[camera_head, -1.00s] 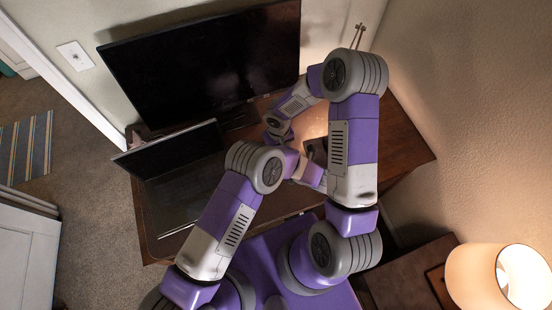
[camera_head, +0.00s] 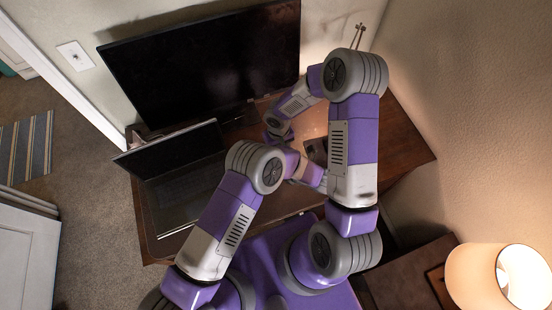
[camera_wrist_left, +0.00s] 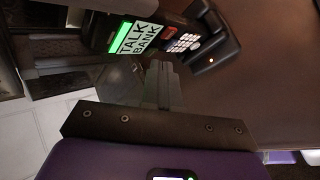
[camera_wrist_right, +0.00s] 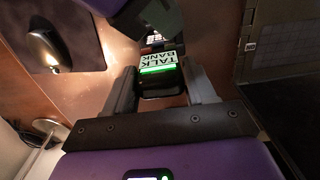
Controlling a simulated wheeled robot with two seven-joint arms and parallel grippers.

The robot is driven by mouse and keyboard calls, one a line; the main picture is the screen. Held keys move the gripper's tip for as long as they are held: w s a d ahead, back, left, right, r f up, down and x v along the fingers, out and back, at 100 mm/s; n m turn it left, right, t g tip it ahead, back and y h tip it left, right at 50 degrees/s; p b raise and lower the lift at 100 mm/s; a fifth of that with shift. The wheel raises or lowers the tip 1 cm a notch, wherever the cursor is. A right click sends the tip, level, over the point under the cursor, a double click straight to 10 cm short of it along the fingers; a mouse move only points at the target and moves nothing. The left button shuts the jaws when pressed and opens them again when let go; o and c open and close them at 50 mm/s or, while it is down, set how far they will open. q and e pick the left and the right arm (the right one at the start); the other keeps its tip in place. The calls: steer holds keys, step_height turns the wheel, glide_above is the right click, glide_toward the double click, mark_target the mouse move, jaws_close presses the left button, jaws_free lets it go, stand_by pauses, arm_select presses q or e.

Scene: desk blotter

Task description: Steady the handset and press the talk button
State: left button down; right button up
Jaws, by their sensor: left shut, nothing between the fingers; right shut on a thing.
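The handset (camera_wrist_left: 150,36) is a black device with a lit green strip, a white "TALK BANK" label and a keypad (camera_wrist_left: 184,43). It also shows in the right wrist view (camera_wrist_right: 160,88), between the two fingers of my right gripper (camera_wrist_right: 162,82), which is shut on it. My left gripper (camera_wrist_left: 161,68) is shut and empty, its tips close to the label side of the handset. I cannot tell whether they touch it. I cannot make out which part is the talk button. In the head view my arms hide the handset and both gripper tips.
An open laptop (camera_head: 180,190) stands on the left of the wooden desk (camera_head: 405,140), with a large dark monitor (camera_head: 205,65) behind. A dark pad (camera_wrist_right: 75,28) with a mouse (camera_wrist_right: 43,50) lies on the handset's other side. A lit lamp (camera_head: 480,275) stands at lower right.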

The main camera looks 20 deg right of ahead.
arm_select(q)
steer(key=shift+s, duration=0.45)
steer(key=s, duration=0.5)
stand_by(0.3)
stand_by(0.6)
arm_select(e)
steer(key=o, duration=1.2)
